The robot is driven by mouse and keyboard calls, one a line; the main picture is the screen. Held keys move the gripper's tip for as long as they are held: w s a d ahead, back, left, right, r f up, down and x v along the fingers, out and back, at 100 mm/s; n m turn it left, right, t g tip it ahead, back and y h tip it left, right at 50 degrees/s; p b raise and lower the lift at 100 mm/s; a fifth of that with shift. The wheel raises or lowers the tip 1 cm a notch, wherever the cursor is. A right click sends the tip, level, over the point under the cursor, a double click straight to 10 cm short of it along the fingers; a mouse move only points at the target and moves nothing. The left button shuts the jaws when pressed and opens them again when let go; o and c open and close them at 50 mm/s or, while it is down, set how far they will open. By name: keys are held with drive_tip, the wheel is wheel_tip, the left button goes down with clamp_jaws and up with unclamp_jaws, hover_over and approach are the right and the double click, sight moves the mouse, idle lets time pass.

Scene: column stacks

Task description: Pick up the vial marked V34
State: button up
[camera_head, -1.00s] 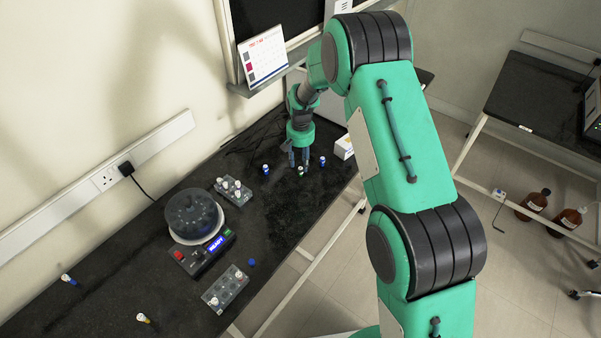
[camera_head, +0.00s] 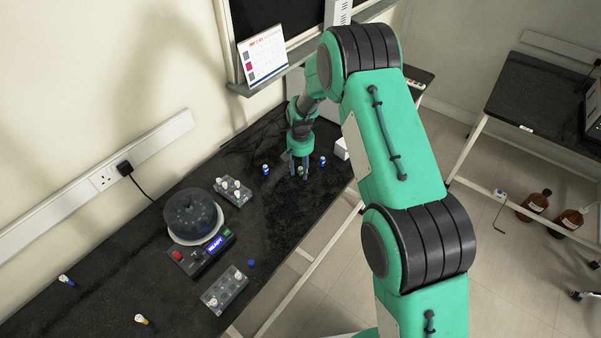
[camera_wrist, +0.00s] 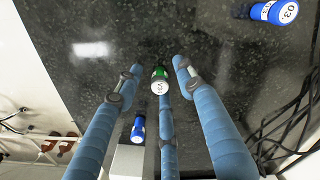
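A vial with a green band and a white cap (camera_wrist: 160,82) stands on the dark bench in the middle of the wrist view. Its cap marking is small and turned, and seems to read V34. My gripper (camera_wrist: 158,75) has three blue-grey fingers spread around this vial, with gaps at the sides. It looks open and holds nothing. In the head view my gripper (camera_head: 297,163) points down over the bench, its fingers partly hiding the green vial (camera_head: 301,171).
A blue vial (camera_wrist: 274,11) is at the upper right of the wrist view; another blue vial (camera_wrist: 138,129) is near the left finger. In the head view, a rack of vials (camera_head: 233,191), a round device (camera_head: 193,216) and a second rack (camera_head: 225,291) stand closer by. Cables lie behind.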

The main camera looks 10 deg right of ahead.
sight(301, 169)
drive_tip(key=c, duration=0.9)
drive_tip(key=shift+r, duration=0.1)
drive_tip(key=shift+r, duration=0.5)
drive_tip(key=r, duration=0.1)
drive_tip(key=r+p, duration=0.1)
drive_tip(key=shift+s+r, duration=0.3)
drive_tip(key=s, duration=0.5)
drive_tip(key=s+d+p, duration=0.1)
drive_tip(key=s, duration=0.4)
drive_tip(key=s+d+r, duration=0.1)
drive_tip(key=s, duration=0.4)
drive_tip(key=shift+s+r, duration=0.1)
drive_tip(key=shift+s, duration=0.05)
